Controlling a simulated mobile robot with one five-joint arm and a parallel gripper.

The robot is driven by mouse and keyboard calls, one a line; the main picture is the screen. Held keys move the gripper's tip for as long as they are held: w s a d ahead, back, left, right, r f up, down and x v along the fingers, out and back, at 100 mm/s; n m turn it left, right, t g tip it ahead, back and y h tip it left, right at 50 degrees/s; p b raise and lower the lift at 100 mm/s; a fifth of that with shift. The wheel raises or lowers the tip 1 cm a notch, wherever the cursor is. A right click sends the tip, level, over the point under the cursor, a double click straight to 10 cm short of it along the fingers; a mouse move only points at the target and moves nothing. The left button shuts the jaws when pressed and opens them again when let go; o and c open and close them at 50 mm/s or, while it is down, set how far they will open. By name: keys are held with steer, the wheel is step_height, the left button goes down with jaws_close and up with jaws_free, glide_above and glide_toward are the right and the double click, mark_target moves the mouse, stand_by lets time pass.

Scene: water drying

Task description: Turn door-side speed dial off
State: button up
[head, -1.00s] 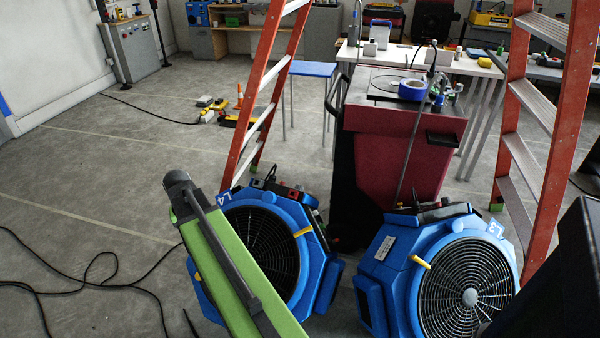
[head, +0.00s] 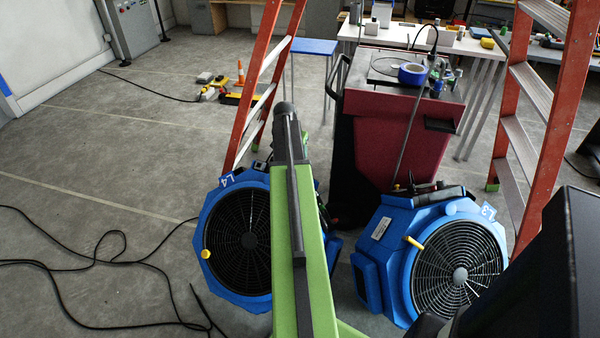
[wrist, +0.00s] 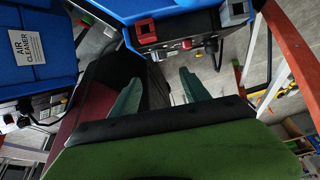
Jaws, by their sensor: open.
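Two blue fans stand on the floor in the head view: the L4 fan (head: 225,283) at the left and the L3 fan (head: 382,262) at the right. My green arm crosses the right part of the L4 fan and hides its top controls there. In the wrist view, a dark control panel (wrist: 165,45) on a blue housing carries a red block, a grey block and small knobs (wrist: 186,44). I cannot tell which knob is the door-side speed dial. My gripper (wrist: 160,88) is open and empty, its green fingers pointing towards this panel and apart from it.
An orange ladder (head: 263,85) stands behind the L4 fan, another (head: 545,120) at the right. A red cart (head: 385,140) stands behind the fans. Black cable (head: 100,258) lies on the left floor. A blue air cleaner (wrist: 35,55) is left in the wrist view.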

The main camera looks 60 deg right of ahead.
steer(key=b+x, duration=1)
steer(key=x, duration=0.3)
steer(key=shift+f+b, duration=0.1)
steer(key=shift+b, duration=0.2)
jaws_close()
